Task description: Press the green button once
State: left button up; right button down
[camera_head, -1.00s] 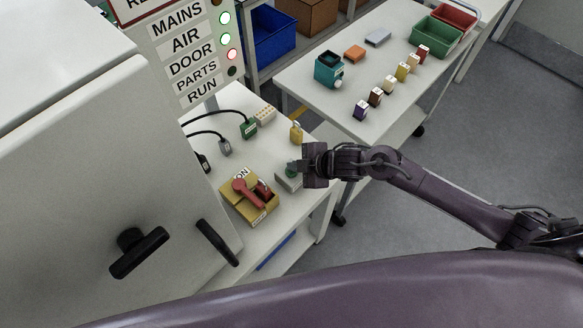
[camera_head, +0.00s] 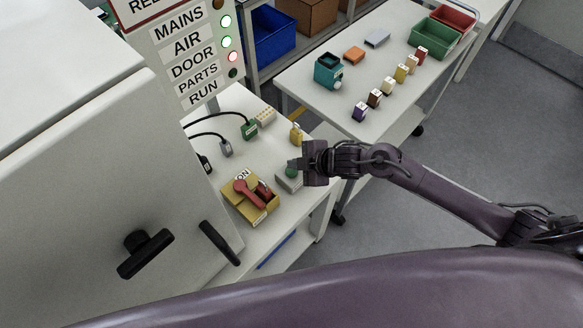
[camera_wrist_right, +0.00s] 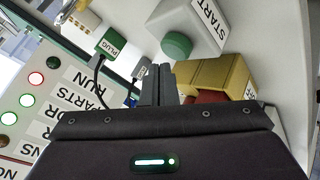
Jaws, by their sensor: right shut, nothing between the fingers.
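The green button (camera_head: 291,172) sits on a light grey box (camera_head: 287,184) at the front of the white bench. In the right wrist view, the round green button (camera_wrist_right: 177,44) shows whole, on its box labelled START (camera_wrist_right: 203,35). My right gripper (camera_head: 294,164) is shut and empty, with its fingertips close above the button. In the right wrist view, the fingertips (camera_wrist_right: 159,68) lie just beside the button's edge in the picture and do not cover it. I cannot make out contact. My left gripper is not in view.
A yellow switch box with a red handle (camera_head: 247,190) stands left of the button box. A yellow padlock (camera_head: 296,134) and a green plug (camera_head: 249,129) lie behind. A grey cabinet (camera_head: 70,190) fills the left; a side table (camera_head: 400,120) stands at the right.

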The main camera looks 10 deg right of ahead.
aim_at(295, 172)
jog(key=shift+r, duration=0.15)
notch_tip(295, 172, up, 5)
jog(key=p, duration=0.4)
jog(key=shift+p, duration=0.4)
